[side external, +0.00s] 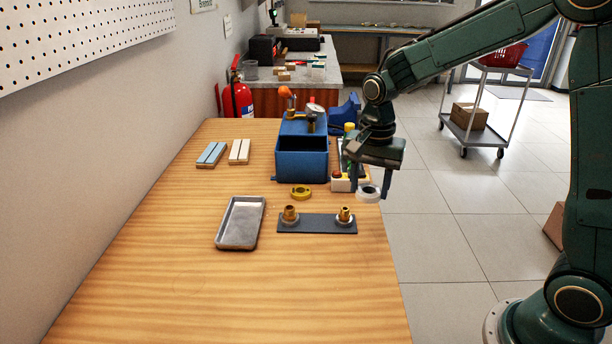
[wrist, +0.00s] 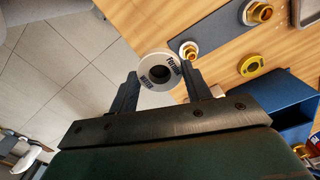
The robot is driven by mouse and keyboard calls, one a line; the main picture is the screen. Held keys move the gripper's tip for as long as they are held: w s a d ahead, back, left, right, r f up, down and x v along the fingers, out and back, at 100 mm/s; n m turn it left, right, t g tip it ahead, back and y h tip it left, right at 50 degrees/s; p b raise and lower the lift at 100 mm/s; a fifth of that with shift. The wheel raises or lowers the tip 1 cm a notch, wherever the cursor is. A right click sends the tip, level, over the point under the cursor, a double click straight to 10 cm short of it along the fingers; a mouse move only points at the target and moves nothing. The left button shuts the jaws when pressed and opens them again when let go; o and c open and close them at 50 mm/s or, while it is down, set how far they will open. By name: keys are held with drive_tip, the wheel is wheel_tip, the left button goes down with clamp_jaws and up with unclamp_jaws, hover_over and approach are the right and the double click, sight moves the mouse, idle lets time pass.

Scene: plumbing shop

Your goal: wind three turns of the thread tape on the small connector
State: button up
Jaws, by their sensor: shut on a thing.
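The white tape roll (side external: 368,195), with dark print on its face in the wrist view (wrist: 147,70), is between the two fingers of my gripper (side external: 371,188). My gripper is shut on it and holds it in the air by the table's right edge. Two brass threaded connectors stand upright on a dark plate (side external: 317,224). The right one (side external: 344,214) looks the smaller and is nearer my gripper; it also shows in the wrist view (wrist: 188,49). The left one (side external: 290,214) looks larger. The roll is apart from both.
A yellow ring-shaped roll (side external: 301,192) lies behind the plate. A grey metal tray (side external: 241,222) is to its left. A blue open box (side external: 301,164) stands behind, with bottles beside it. Blue and pale blocks (side external: 239,151) lie at the back left. The front table is clear.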

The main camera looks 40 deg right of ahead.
drive_tip(key=shift+s+f, duration=0.15)
drive_tip(key=shift+f, duration=0.05)
